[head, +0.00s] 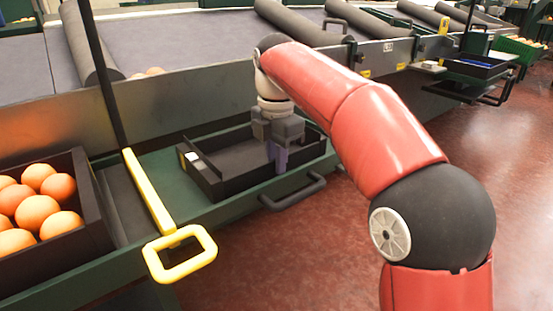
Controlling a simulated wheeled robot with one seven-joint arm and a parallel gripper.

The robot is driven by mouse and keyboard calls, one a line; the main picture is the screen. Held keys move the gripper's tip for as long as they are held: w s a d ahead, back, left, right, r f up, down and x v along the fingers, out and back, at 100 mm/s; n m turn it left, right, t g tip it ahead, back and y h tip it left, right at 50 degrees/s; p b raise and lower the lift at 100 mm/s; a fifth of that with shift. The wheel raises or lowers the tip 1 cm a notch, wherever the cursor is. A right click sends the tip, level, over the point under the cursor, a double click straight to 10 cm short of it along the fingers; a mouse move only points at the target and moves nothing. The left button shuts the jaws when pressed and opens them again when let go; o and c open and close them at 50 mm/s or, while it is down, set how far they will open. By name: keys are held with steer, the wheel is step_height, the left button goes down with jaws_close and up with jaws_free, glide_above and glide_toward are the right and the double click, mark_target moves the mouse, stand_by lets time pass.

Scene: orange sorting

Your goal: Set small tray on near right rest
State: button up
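A small, shallow black tray (226,184) sits on a green ledge below the conveyor, in the middle of the head view. It looks empty, with a small white label at its left corner. My gripper (281,158) points down at the tray's near wall, right of the wall's middle. A purple-grey finger overlaps the outer face of that wall. The other finger is hidden, so I cannot tell whether the wall is gripped. I cannot tell which part of the ledge is the near right rest.
A dark crate of oranges (103,225) stands at the left. A yellow handle (180,253) on a dark pole rises between crate and tray. A dark grab handle (292,193) juts from the ledge front. Rollers line the conveyor behind. The red floor at right is open.

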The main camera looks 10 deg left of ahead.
step_height(320, 180, up, 12)
steer(key=p, duration=0.6)
steer(key=s+d+m+t, duration=0.2)
steer(key=s+d+m, duration=0.2)
steer(key=d+m, duration=0.5)
steer(key=s+d+f+m+t, duration=0.3)
steer(key=s+d+f+m, duration=1.3)
steer(key=s+d+m, duration=0.2)
steer(key=shift+f+m+t, duration=0.25)
steer(key=shift+m+t, duration=0.05)
steer(key=shift+m, duration=0.2)
steer(key=shift+r+p, duration=0.6)
steer(key=shift+r, duration=0.1)
